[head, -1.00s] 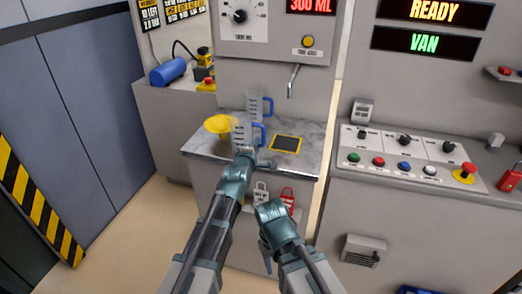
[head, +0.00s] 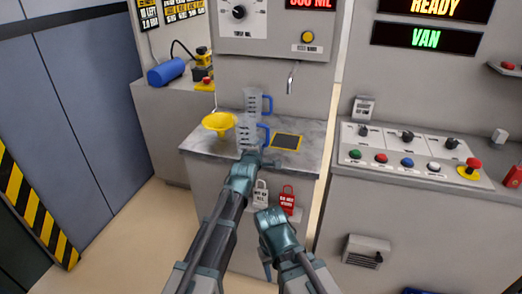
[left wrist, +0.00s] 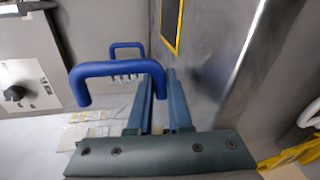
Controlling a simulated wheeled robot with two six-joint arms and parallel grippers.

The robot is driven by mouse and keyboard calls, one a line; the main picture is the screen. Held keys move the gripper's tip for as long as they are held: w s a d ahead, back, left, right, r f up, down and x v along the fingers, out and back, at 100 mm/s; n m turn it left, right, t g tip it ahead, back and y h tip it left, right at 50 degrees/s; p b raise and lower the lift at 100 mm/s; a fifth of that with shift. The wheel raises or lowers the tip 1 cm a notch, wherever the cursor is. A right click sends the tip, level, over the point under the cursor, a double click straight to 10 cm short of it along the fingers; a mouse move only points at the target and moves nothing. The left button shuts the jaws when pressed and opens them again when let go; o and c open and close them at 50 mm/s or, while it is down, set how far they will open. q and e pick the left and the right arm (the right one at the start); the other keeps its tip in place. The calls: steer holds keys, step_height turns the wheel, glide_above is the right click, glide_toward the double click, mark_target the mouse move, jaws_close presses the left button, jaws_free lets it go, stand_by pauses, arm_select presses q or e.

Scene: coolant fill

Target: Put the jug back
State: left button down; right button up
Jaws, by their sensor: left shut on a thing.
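Two clear measuring jugs with blue handles show at the counter in the head view. The rear jug (head: 252,103) stands behind the front jug (head: 245,133). My left gripper (head: 260,160) is at the near side of the front jug, by the counter's front edge. In the left wrist view my left gripper (left wrist: 162,98) is shut on the near blue handle (left wrist: 108,70). The other jug's handle (left wrist: 126,46) shows beyond it. Whether the front jug touches the counter is unclear. My right gripper (head: 266,262) hangs low in front of the counter, its fingers mostly hidden.
A yellow funnel (head: 219,122) is left of the jugs on the grey counter (head: 312,134). A yellow-edged dark pad (head: 286,141) lies to the right, under a spout (head: 291,78). A button panel (head: 420,160) is further right.

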arm_select(q)
steer(key=shift+f, duration=0.1)
steer(key=c, duration=1.1)
jaws_free()
steer(key=shift+r, duration=0.2)
steer(key=p+v, duration=0.2)
steer(key=v, duration=1)
steer(key=shift+f, duration=0.1)
